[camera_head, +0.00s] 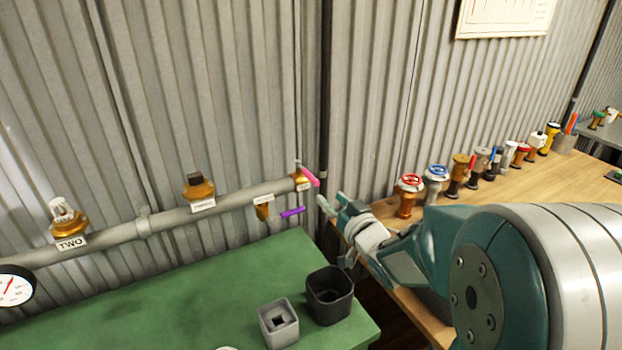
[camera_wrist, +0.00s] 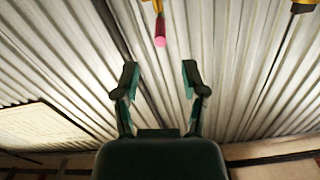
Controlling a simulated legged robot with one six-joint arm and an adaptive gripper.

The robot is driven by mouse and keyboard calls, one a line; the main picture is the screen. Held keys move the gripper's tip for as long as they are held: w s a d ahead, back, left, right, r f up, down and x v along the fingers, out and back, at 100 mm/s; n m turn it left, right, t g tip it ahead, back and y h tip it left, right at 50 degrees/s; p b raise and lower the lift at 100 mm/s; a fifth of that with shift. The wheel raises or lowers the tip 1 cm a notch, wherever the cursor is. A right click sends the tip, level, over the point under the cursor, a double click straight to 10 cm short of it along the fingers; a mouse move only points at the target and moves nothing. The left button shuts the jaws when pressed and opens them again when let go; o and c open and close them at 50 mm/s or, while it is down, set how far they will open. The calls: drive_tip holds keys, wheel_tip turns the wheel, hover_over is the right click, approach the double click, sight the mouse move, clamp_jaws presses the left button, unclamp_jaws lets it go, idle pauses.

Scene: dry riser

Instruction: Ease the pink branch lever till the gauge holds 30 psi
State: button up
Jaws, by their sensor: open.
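The pink lever (camera_head: 310,176) sits on a brass valve at the right end of the grey pipe (camera_head: 180,216). In the wrist view the pink lever (camera_wrist: 160,30) hangs past the fingertips, roughly centred between them and apart from them. My gripper (camera_head: 331,203) is just right of and below the lever in the head view. In the wrist view my gripper (camera_wrist: 160,78) is open with nothing between its fingers. The gauge (camera_head: 14,286) is at the far left, cut by the picture edge, with a red needle pointing up; its reading is too small to tell.
A purple lever (camera_head: 291,212) sits below the pipe, close to the pink one. Brass fittings, one labelled TWO (camera_head: 70,243), sit along the pipe. Several valves line the wooden bench (camera_head: 487,208).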

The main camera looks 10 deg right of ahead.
sight(305, 172)
drive_tip(key=x, duration=0.9)
drive_tip(key=shift+w, duration=0.2)
clamp_jaws()
